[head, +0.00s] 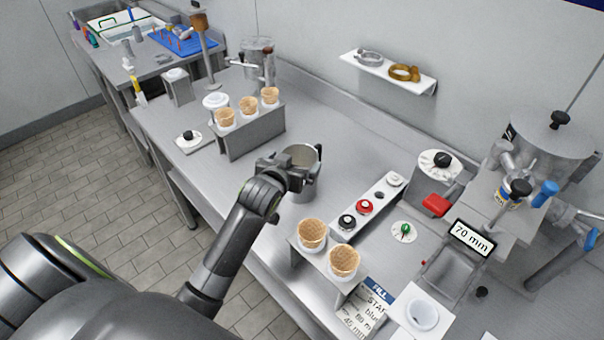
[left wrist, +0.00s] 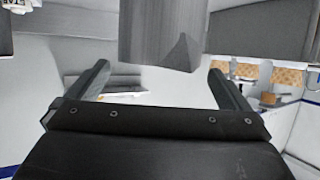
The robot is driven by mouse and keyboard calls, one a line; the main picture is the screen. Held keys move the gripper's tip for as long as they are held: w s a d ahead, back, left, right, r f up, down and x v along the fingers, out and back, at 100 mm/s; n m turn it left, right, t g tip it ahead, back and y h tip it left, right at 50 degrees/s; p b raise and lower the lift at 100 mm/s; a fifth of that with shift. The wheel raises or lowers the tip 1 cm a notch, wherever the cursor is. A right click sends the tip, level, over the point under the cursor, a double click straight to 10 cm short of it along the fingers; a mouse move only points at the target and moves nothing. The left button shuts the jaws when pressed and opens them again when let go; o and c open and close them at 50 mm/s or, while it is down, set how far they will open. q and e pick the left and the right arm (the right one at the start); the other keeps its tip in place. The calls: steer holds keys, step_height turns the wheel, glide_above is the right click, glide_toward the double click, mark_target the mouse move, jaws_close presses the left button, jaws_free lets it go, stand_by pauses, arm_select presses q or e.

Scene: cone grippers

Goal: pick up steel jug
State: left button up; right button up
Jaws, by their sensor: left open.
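The steel jug (head: 305,183) is an open-topped grey metal cylinder standing on the steel counter (head: 262,228) in the middle of the head view. My left gripper (head: 290,168) is in front of its upper part and hides some of its near side. In the left wrist view the jug (left wrist: 155,35) comes down from the top edge, with a pointed part that looks like its spout. The fingers of the left gripper (left wrist: 160,75) are wide apart, with the jug just beyond and between their tips. I cannot tell whether they touch it. My right gripper is not in view.
A rack of several cones (head: 249,140) stands behind the jug. To its right are a button panel (head: 362,212) and two cones in a front holder (head: 322,262).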

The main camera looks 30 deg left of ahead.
mark_target(305, 151)
arm_select(q)
steer(key=shift+p+x, duration=0.55)
steer(key=shift+x, duration=1.75)
steer(key=shift+d+f, duration=0.1)
steer(key=shift+s, duration=0.1)
steer(key=c, duration=1.6)
